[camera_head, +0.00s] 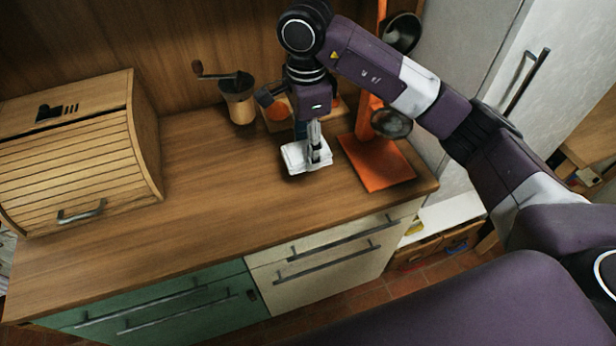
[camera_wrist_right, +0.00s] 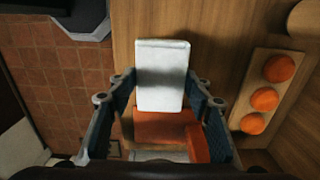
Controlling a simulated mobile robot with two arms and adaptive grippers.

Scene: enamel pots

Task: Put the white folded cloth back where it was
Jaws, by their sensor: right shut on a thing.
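The white folded cloth (camera_head: 296,158) is at the back middle of the wooden counter, just left of the orange stand. My right gripper (camera_head: 315,155) points down and is shut on it. In the right wrist view the cloth (camera_wrist_right: 162,70) reaches out beyond the fingers of my right gripper (camera_wrist_right: 160,100). I cannot tell whether the cloth touches the counter or hangs just above it. My left gripper is not in view.
An orange stand (camera_head: 378,165) is close to the right of the cloth. A coffee grinder (camera_head: 238,105) and a wooden holder with orange pieces (camera_wrist_right: 283,82) are behind. A wooden bread box (camera_head: 80,155) is at the left. The counter's (camera_head: 215,205) front middle is clear.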

